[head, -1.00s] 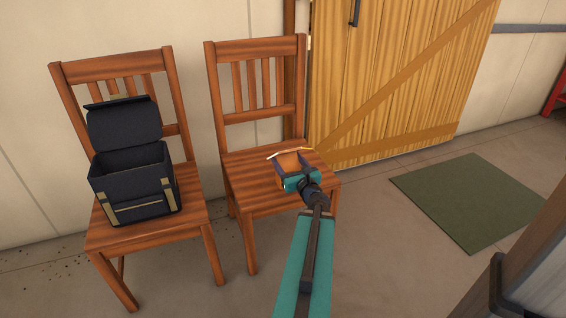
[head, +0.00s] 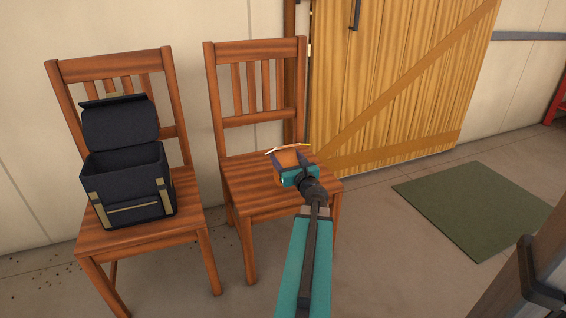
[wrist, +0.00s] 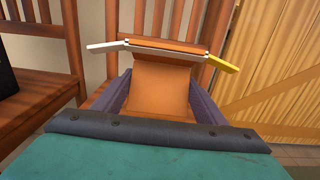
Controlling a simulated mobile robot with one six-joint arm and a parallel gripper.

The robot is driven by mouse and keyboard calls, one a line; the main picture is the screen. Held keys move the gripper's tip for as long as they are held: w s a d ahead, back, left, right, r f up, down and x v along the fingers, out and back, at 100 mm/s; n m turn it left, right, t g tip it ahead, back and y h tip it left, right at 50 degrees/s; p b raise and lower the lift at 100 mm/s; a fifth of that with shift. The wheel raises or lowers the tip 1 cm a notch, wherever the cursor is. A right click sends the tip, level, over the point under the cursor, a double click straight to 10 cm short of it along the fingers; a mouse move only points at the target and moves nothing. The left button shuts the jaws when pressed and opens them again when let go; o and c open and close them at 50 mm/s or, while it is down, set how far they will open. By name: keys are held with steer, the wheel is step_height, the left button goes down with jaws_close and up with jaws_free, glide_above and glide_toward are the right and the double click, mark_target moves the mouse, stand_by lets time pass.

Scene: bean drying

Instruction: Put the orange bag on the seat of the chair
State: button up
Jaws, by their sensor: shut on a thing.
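The orange bag (wrist: 160,88) is between the two fingers of my gripper (wrist: 160,100) in the wrist view. A white and yellow strip runs along its far top edge. In the head view the orange bag (head: 288,157) shows just past my gripper (head: 293,165), which is shut on it. The bag appears over the seat of the right wooden chair (head: 245,180). I cannot tell whether its underside, hidden by the gripper, touches the seat.
A left wooden chair (head: 92,238) holds an open dark cooler bag (head: 130,185). A wooden door (head: 390,75) stands behind on the right. A green mat (head: 475,205) lies on the floor. The left part of the right chair's seat is clear.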

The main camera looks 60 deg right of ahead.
steer(key=shift+s+d+f+b+x, duration=0.1)
steer(key=shift+d+b+x, duration=0.05)
steer(key=shift+x, duration=0.75)
steer(key=shift+s+d+f+b+x, duration=0.1)
steer(key=shift+d+b+x, duration=0.05)
steer(key=shift+x, duration=0.8)
steer(key=shift+s+d+f+b+x, duration=0.1)
steer(key=shift+d+b+x, duration=0.05)
steer(key=shift+x, duration=0.75)
steer(key=shift+f+b, duration=0.95)
steer(key=shift+f, duration=0.75)
steer(key=shift+f, duration=0.15)
steer(key=o, duration=1.7)
